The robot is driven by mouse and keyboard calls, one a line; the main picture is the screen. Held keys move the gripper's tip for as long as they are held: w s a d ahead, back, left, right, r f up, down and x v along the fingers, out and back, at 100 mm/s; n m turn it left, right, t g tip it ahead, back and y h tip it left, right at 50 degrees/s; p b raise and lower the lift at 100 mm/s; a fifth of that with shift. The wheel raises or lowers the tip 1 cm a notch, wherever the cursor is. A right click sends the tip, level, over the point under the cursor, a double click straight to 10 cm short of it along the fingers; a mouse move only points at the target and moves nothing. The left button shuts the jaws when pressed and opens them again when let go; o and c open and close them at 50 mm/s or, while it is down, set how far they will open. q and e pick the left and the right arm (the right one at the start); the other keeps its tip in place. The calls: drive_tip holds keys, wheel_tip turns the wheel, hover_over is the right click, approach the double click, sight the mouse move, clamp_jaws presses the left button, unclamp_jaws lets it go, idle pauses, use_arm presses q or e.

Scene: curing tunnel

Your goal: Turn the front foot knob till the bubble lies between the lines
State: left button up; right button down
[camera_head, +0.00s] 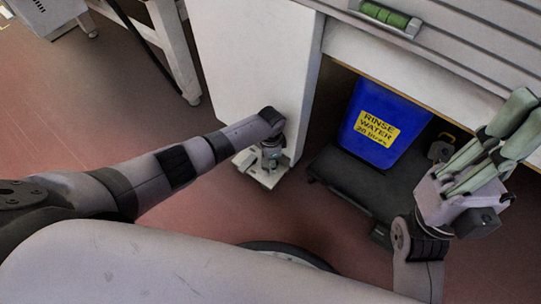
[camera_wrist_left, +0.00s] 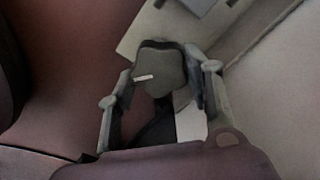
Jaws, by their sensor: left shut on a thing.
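The front foot knob (camera_wrist_left: 160,68) is dark and rounded with a short white mark, and shows in the left wrist view. My left gripper (camera_wrist_left: 160,90) is shut on it, with one finger on each side. In the head view my left gripper (camera_head: 270,154) points down at the foot below the white cabinet's front corner; there the knob is mostly hidden. The green level vial (camera_head: 385,15) sits on the machine's top at the upper edge, with dark lines across it. I cannot tell where its bubble lies. My right gripper (camera_head: 495,140) is empty, its fingers apart.
A blue rinse water container (camera_head: 385,125) with a yellow label stands on a dark low platform (camera_head: 345,180) under the machine, right of the foot. The white cabinet panel (camera_head: 255,60) rises behind my left gripper. Red floor (camera_head: 190,220) lies clear left of the foot.

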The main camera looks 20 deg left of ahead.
use_arm(q)
drive_tip(key=shift+r+n, duration=0.1)
drive_tip(key=shift+n, duration=0.4)
drive_tip(key=shift+n+p, duration=0.7)
drive_tip(key=shift+n, duration=0.1)
drive_tip(key=shift+n+p, duration=0.55)
drive_tip(key=shift+n, duration=0.95)
drive_tip(key=o, duration=1.1)
drive_tip(key=shift+w+a, duration=0.1)
drive_tip(key=shift+o, duration=0.2)
wheel_tip(320, 180, up, 12)
